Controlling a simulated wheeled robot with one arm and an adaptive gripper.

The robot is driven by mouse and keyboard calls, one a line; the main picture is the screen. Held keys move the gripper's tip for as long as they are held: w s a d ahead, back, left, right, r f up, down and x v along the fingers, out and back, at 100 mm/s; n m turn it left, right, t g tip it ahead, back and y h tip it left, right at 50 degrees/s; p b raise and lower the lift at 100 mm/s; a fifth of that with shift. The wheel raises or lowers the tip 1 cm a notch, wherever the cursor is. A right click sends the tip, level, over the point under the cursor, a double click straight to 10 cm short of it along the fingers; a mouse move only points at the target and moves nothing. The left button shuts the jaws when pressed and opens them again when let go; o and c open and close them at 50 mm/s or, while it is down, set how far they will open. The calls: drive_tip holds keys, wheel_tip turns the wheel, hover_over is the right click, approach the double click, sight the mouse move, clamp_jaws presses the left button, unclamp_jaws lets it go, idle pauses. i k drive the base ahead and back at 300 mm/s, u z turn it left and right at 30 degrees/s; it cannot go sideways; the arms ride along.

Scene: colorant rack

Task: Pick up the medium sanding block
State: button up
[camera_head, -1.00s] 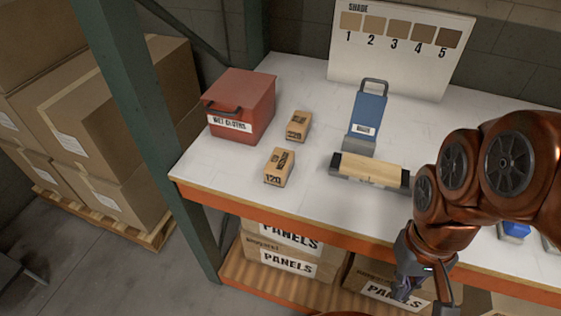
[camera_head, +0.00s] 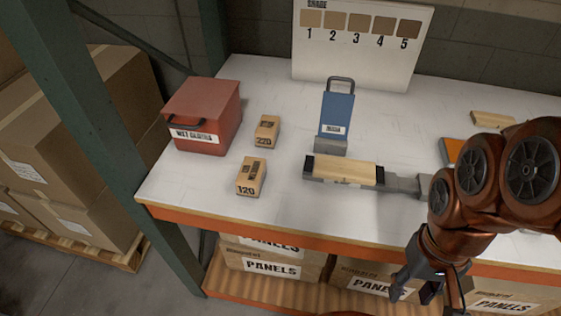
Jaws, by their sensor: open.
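Two small tan sanding blocks stand on the white shelf top. The nearer one (camera_head: 251,177) is marked 120, and the one behind it (camera_head: 267,131) is marked 220. The smaller print on their tops is too small to read, so I cannot read "medium" on either. My gripper (camera_head: 432,292) is open and empty. It hangs low at the lower right, in front of the orange shelf edge and well to the right of both blocks. My arm hides part of the shelf's right side.
A red box labelled for wet cloths (camera_head: 203,117) stands left of the blocks. To their right are a wooden panel in a grey holder (camera_head: 345,170) and a blue handled tool (camera_head: 337,115). A shade board (camera_head: 355,45) stands behind. A green post (camera_head: 95,120) borders the left.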

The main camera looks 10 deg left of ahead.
sight(249, 181)
drive_tip(key=z, duration=2.65)
drive_tip(key=k, duration=2.3)
drive_tip(key=u, duration=2.5)
drive_tip(key=i, duration=0.5)
drive_tip(key=u, duration=0.1)
